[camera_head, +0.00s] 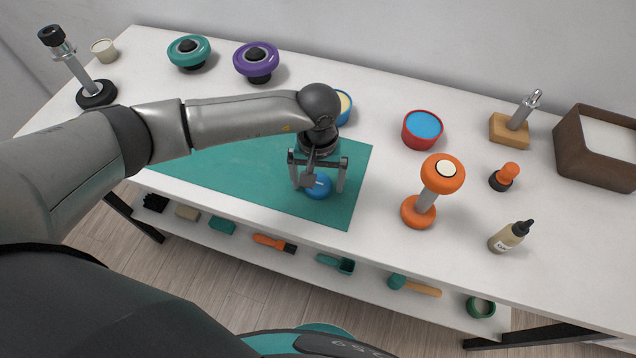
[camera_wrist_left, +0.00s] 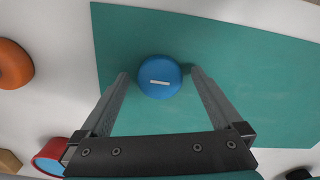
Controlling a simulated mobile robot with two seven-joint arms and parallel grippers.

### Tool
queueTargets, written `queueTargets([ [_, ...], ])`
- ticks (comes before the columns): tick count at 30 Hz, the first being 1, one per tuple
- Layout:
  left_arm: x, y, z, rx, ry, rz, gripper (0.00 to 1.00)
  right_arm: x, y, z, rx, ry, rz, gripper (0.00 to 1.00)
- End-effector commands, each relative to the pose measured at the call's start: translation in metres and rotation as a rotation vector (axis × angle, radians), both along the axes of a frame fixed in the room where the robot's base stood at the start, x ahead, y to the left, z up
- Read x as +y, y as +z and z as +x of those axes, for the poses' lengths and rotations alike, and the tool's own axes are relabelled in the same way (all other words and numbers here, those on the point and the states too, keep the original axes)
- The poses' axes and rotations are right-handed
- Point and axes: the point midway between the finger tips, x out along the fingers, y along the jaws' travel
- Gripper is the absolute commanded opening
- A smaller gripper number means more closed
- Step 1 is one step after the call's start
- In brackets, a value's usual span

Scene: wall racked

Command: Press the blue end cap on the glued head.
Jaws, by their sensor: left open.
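The blue end cap (camera_head: 318,190) lies on the green mat near its front right corner. A pale bar mark shows on its top in the left wrist view (camera_wrist_left: 160,90). My left gripper (camera_head: 318,186) is open above the cap, pointing down. In the left wrist view its fingers (camera_wrist_left: 159,74) stand one on each side of the cap, with a gap on both sides. The orange head (camera_head: 457,183) sits on a grey stem over an orange foot, upright to the right of the mat. A whitish round patch shows on its top. My right gripper is out of view.
The green mat (camera_head: 230,170) is otherwise clear. A red tub with blue contents (camera_head: 421,130), a glue bottle (camera_head: 506,237), a small orange-knobbed piece (camera_head: 507,175) and a brown box (camera_head: 570,150) stand on the right. Teal (camera_head: 188,53) and purple (camera_head: 257,60) pieces stand behind my arm.

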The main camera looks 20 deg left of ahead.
Motion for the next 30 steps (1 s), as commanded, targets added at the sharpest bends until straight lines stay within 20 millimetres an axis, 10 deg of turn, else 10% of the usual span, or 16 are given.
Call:
queueTargets([
  [6,-0.0002,-0.0004,0.0004,-0.001,0.000,-0.001,1.00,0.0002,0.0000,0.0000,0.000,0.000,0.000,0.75],
  [30,-0.0002,0.0002,0.0005,-0.001,0.000,-0.001,0.15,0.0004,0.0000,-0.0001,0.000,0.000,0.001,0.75],
])
